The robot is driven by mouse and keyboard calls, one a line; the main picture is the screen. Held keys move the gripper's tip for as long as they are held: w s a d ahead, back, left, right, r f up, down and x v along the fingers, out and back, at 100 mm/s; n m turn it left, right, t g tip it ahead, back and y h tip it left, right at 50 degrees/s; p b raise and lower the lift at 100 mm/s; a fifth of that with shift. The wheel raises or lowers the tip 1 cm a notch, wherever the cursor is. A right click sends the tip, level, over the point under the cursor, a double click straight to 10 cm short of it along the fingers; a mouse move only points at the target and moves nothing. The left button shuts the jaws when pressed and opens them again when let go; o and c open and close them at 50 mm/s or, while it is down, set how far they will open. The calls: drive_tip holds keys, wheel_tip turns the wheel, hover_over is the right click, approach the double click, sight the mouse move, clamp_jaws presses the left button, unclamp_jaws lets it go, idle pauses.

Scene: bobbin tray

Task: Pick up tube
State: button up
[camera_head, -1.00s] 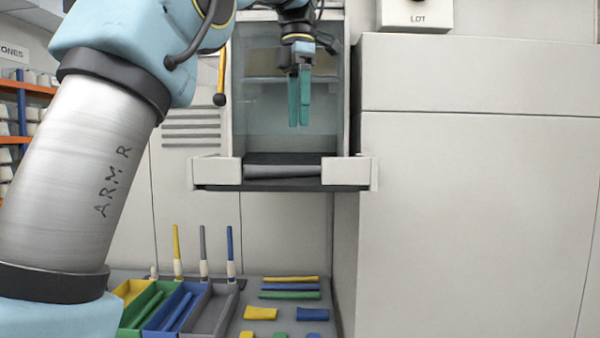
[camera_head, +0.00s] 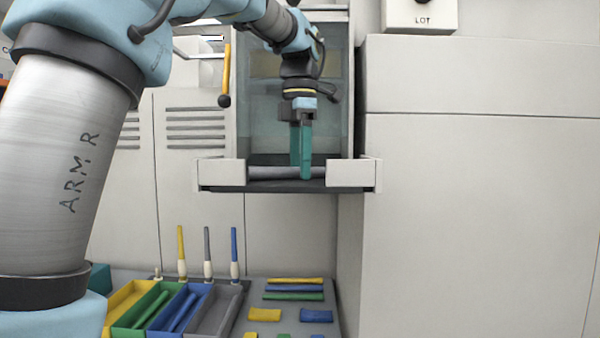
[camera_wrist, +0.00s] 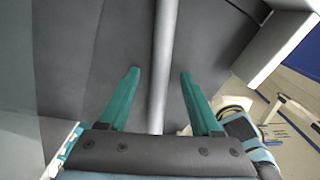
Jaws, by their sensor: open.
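A grey tube (camera_head: 272,173) lies across the dark floor of the machine's tray (camera_head: 262,188), behind the tray's front opening. In the wrist view the tube (camera_wrist: 163,62) runs up and down between my two teal fingers. My gripper (camera_head: 305,178) points down at the tray with its fingertips over the tube, and in the wrist view my gripper (camera_wrist: 159,72) is open, with a gap on each side of the tube. The fingers hide part of the tube in the head view. I cannot tell the exact height of the fingertips against the tube.
The tray has pale blocks at its front corners, left (camera_head: 222,173) and right (camera_head: 352,173). A clear-sided chute (camera_head: 342,100) rises around my gripper. Below are coloured bins (camera_head: 178,310) and a grey board (camera_head: 285,313) with coloured tubes and pieces. A large pale cabinet (camera_head: 470,200) stands right.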

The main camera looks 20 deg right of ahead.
drive_tip(key=shift+c, duration=0.3)
clamp_jaws()
idle(0.3)
